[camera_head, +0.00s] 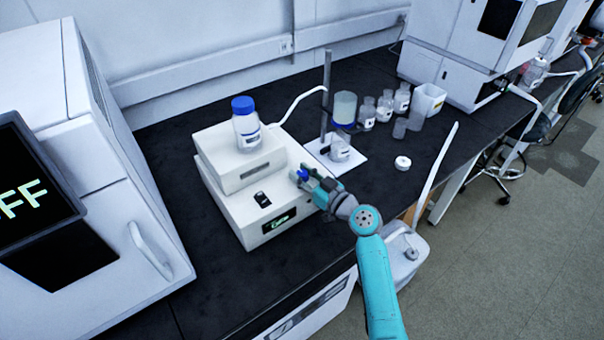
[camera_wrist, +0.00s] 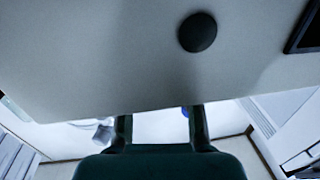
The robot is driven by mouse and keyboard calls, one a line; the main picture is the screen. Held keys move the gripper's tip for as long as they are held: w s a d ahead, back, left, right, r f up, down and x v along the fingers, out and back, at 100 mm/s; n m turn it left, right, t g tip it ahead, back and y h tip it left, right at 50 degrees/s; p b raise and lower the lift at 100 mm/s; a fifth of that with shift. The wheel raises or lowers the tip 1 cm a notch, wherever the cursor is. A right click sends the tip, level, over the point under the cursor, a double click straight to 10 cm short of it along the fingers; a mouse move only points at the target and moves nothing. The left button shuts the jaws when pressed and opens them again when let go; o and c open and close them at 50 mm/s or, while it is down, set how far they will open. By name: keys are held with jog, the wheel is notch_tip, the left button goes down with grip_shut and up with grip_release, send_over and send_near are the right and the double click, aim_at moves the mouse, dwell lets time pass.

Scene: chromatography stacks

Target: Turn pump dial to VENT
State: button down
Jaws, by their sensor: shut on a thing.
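The pump is the white lower box (camera_head: 238,214) of a two-box stack in the head view, with a lit green display (camera_head: 280,220) on its front. My gripper (camera_head: 303,178) is at the right end of this box, its fingers around a small blue part (camera_head: 302,174) that looks like the pump dial. In the wrist view my gripper (camera_wrist: 160,116) has its two fingers against the edge of a pale panel, and a bit of blue (camera_wrist: 185,112) shows by the right finger. The fingers hide most of the dial, and its pointer and labels cannot be read.
A blue-capped bottle (camera_head: 246,124) stands on the upper box (camera_head: 240,160). Behind my gripper are a stand (camera_head: 326,95) with a flask (camera_head: 339,149), several small bottles and a white lid (camera_head: 403,163). A black round part (camera_wrist: 197,32) is on the panel.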

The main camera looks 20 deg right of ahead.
jog(key=shift+n+g+y, duration=0.9)
jog(key=shift+n+y, duration=0.2)
jog(key=shift+y, duration=0.4)
jog(key=c, duration=0.8)
grip_release()
jog(key=shift+o, duration=0.2)
jog(key=v, duration=1.2)
